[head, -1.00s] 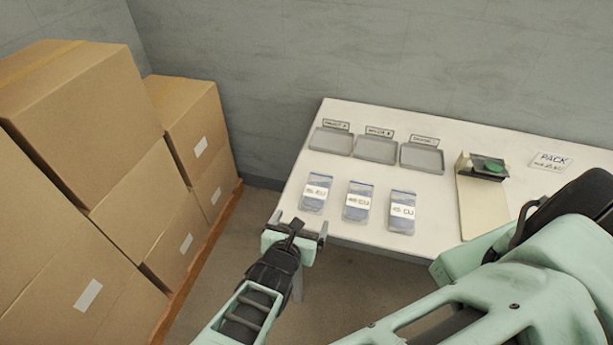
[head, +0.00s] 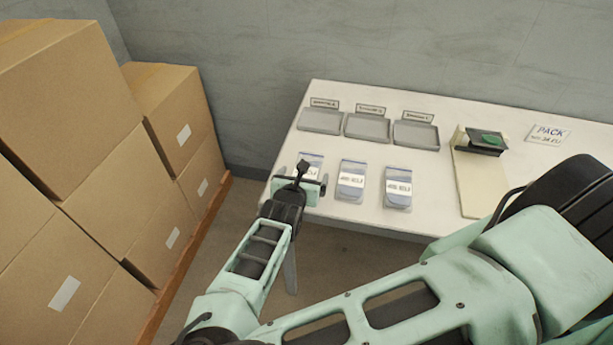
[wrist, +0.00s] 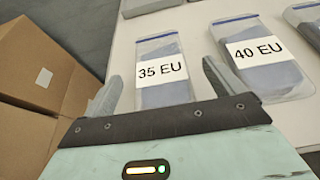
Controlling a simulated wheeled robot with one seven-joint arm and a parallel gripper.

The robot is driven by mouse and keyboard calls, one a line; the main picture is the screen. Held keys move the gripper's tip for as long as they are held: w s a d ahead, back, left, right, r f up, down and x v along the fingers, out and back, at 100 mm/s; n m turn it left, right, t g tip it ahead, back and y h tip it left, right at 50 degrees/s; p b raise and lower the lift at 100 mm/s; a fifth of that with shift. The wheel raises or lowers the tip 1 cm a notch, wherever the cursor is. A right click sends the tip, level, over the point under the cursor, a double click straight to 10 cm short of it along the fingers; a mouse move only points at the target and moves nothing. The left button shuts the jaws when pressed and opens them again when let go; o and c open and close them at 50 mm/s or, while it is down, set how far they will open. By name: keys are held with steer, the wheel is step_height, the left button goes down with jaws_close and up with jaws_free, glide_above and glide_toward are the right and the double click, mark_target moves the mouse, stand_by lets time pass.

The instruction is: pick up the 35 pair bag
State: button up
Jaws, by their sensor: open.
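The bag labelled 35 EU (wrist: 163,88) lies flat on the table, clear with blue contents, in the wrist view. It is the leftmost of three bags and shows partly behind my gripper in the head view (head: 311,161). My gripper (wrist: 160,88) is open and empty. In the wrist view its two fingers stand to the left and right of the bag's lower part. In the head view my gripper (head: 305,182) is at the table's front left edge, overlapping the bag. The height between fingers and bag is unclear.
The 40 EU bag (wrist: 258,65) lies just right of it, and a third bag (head: 398,188) beyond. Grey trays (head: 367,128) stand behind the bags. A press (head: 484,142) and a PACK card (head: 549,134) are at the right. Stacked cartons (head: 165,118) stand left of the table.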

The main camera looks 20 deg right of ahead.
steer(key=shift+b+x, duration=0.35)
steer(key=shift+x, duration=1.15)
steer(key=shift+c, duration=0.3)
steer(key=c, duration=1.1)
